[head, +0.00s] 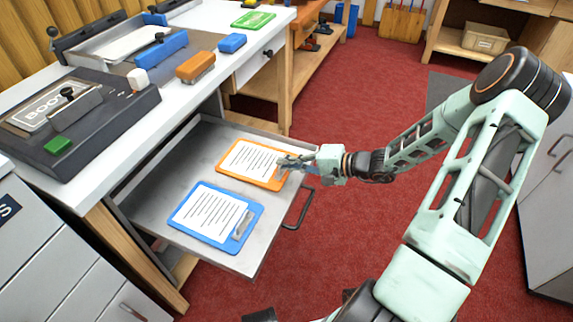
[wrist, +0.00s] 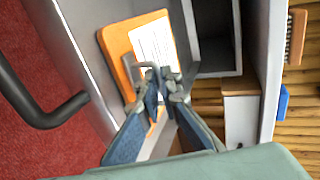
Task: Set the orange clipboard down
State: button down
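The orange clipboard (head: 238,176), with a lined white sheet, lies flat at the open metal drawer (head: 168,172), behind the blue clipboard (head: 253,219). I cannot tell whether it touches the drawer floor or is just above it. My gripper (head: 283,163) reaches in from the right, over the clip end of the orange clipboard. In the wrist view the orange clipboard (wrist: 118,42) shows beyond my gripper (wrist: 161,84). The fingertips are close together at its metal clip and look shut on it. The fingers hide part of the clip.
The blue clipboard takes the drawer's front part; bare metal shows to the left. The drawer handle (head: 300,208) sticks out at right. On the white bench (head: 178,102) above stand a dark binding machine (head: 85,125), an orange-brown brush (head: 195,68) and a blue block (head: 232,43).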

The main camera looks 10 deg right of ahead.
jog(key=c, duration=2.2)
grip_release()
jog(key=shift+o, duration=0.2)
jog(key=shift+d+r, duration=0.1)
jog(key=p+v, duration=0.2)
jog(key=v, duration=0.9)
jog(key=shift+s+d+r+p, duration=0.15)
jog(key=shift+s+d+p, duration=0.1)
jog(key=shift+d+p, duration=0.1)
jog(key=shift+a, duration=0.1)
